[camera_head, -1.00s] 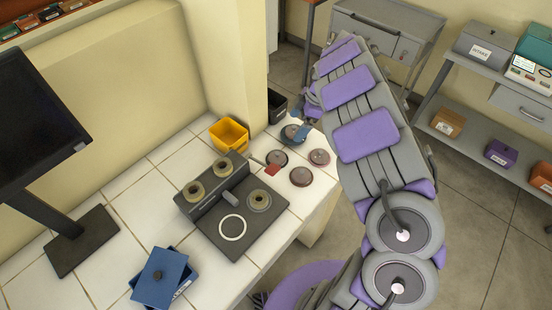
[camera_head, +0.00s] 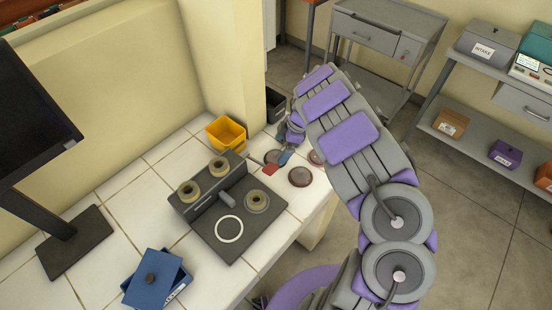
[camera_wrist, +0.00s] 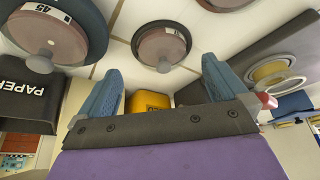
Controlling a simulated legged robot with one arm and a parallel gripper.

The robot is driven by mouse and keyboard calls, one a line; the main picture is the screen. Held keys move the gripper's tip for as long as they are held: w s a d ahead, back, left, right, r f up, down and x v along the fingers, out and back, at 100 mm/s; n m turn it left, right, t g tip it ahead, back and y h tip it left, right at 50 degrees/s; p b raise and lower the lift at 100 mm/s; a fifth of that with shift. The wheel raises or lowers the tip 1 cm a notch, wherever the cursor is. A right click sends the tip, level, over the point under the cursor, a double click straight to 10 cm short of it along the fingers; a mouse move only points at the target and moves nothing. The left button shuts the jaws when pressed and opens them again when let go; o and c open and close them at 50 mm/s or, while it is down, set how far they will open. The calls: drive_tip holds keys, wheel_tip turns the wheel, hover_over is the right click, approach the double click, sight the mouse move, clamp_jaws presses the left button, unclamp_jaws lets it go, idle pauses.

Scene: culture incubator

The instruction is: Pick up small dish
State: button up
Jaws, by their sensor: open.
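Round brownish dishes lie on the white tiled bench. In the head view one lies nearest the bench edge (camera_head: 300,177), one is partly behind my arm (camera_head: 316,158), and one is beside my gripper (camera_head: 273,157). My gripper (camera_head: 287,154) is above the bench among them, its tips partly hidden by my arm. In the wrist view my gripper (camera_wrist: 160,82) has its two blue fingers wide apart with nothing between them. A lidded dish (camera_wrist: 162,45) lies beyond the gap, apart from the fingers. A larger-looking dish labelled 45 (camera_wrist: 50,35) is at upper left.
A dark grey device (camera_head: 228,218) with rings and a red-ended lever (camera_head: 271,169) stands left of the dishes. Behind are a yellow bin (camera_head: 226,133) and a black bin (camera_head: 274,104); a blue box (camera_head: 154,278) and a monitor (camera_head: 35,125) are at left.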

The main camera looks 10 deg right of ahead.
sight(278, 152)
drive_tip(key=b+x, duration=0.1)
drive_tip(key=x, duration=0.3)
drive_tip(key=shift+s+a+f, duration=0.15)
drive_tip(key=shift+f, duration=0.05)
drive_tip(key=c, duration=1.1)
drive_tip(key=shift+r, duration=0.15)
drive_tip(key=shift+c, duration=0.2)
